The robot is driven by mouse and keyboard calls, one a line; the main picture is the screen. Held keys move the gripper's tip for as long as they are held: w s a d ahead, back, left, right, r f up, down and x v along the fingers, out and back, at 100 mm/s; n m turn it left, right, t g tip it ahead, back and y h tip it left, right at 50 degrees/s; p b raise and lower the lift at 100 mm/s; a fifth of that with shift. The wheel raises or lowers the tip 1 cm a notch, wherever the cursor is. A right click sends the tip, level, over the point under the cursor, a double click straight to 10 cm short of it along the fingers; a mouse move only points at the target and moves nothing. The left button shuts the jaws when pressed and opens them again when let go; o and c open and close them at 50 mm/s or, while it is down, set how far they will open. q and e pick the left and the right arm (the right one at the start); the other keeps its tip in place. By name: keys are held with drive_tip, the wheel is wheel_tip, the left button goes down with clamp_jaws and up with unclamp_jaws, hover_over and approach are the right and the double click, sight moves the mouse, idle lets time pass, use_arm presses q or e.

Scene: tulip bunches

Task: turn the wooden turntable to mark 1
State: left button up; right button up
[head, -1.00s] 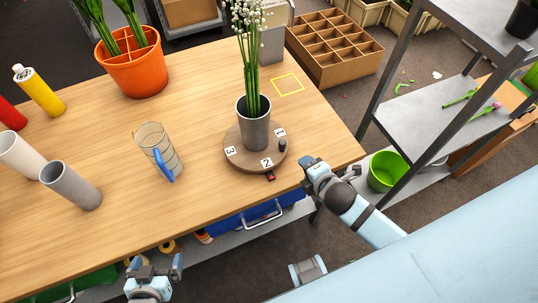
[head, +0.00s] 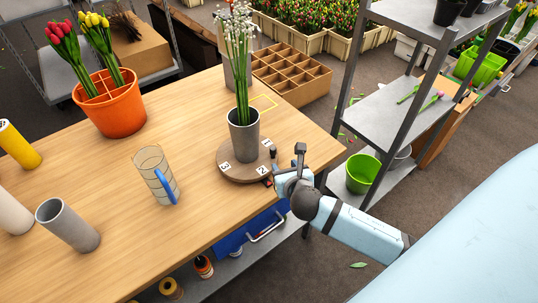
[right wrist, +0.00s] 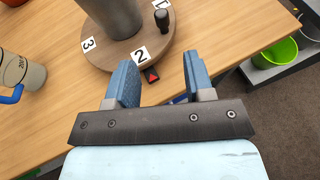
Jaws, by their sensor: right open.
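The round wooden turntable (head: 232,176) lies near the table's right front edge and also shows in the right wrist view (right wrist: 104,56). It bears a grey vase (head: 244,138) of white flowers, labels 1, 2 and 3, and a dark upright peg (head: 273,153) near label 1. Label 2 (right wrist: 140,54) is closest to the red pointer (right wrist: 152,77) on the table. My right gripper (head: 287,167) is open and empty at the turntable's right front side. In the wrist view its fingers (right wrist: 160,66) straddle the pointer's direction, with the peg ahead. My left gripper is out of view.
A clear measuring jug (head: 155,178) with a blue handle stands left of the turntable. A grey cylinder (head: 68,226) and an orange pot (head: 112,108) are farther left. A metal shelf (head: 395,115) and green bucket (head: 361,174) stand right, beyond the table edge.

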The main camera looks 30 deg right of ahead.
sight(274, 150)
drive_tip(key=x, duration=1.3)
drive_tip(key=shift+w+d+f, duration=0.15)
drive_tip(key=shift+w+f, duration=0.1)
drive_tip(key=shift+w, duration=0.05)
clamp_jaws()
